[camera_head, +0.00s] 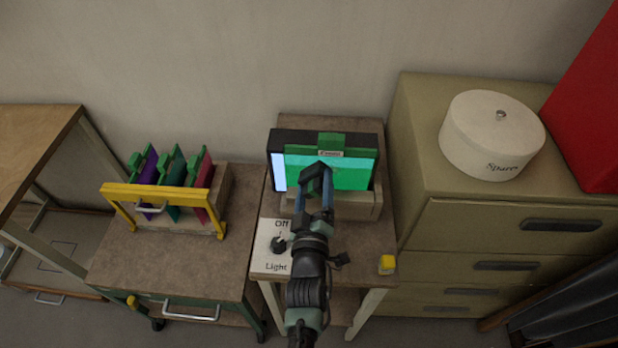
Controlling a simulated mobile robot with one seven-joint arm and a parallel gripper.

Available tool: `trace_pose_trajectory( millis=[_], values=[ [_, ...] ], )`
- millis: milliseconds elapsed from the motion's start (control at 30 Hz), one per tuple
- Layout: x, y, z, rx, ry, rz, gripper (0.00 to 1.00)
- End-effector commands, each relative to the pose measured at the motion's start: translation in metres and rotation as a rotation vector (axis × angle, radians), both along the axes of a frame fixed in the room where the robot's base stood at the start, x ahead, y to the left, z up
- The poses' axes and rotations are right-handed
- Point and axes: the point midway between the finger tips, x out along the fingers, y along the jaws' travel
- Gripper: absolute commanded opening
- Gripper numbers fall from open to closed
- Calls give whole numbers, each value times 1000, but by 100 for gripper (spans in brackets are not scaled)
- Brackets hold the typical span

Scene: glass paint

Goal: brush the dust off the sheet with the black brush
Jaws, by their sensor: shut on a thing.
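A bright green sheet (352,173) with a green grip on its top edge stands upright in a wooden holder (357,205), in front of a lit panel with a black frame (280,138). My gripper (316,195) is in front of the sheet's left part and is shut on a dark thing that looks like the black brush (315,176). The brush overlaps the sheet in this view; I cannot tell whether it touches it. My gripper and arm hide part of the sheet's lower left and the holder. Dust cannot be made out clearly at this size.
A light switch plate (268,256) and a small yellow block (387,264) are on the same small table. On the left, a cart carries several coloured sheets in a rack behind a yellow bar (165,190). On the right, a drawer cabinet (480,223) bears a round white box (491,135).

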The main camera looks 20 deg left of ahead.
Motion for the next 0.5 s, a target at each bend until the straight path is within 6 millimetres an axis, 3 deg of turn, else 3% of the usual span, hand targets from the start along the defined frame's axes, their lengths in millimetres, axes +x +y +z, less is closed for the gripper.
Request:
trace_pose_trajectory(
  millis=[500],
  values=[
    [4, -16, 3, 2, 1, -3, 15]
  ],
)
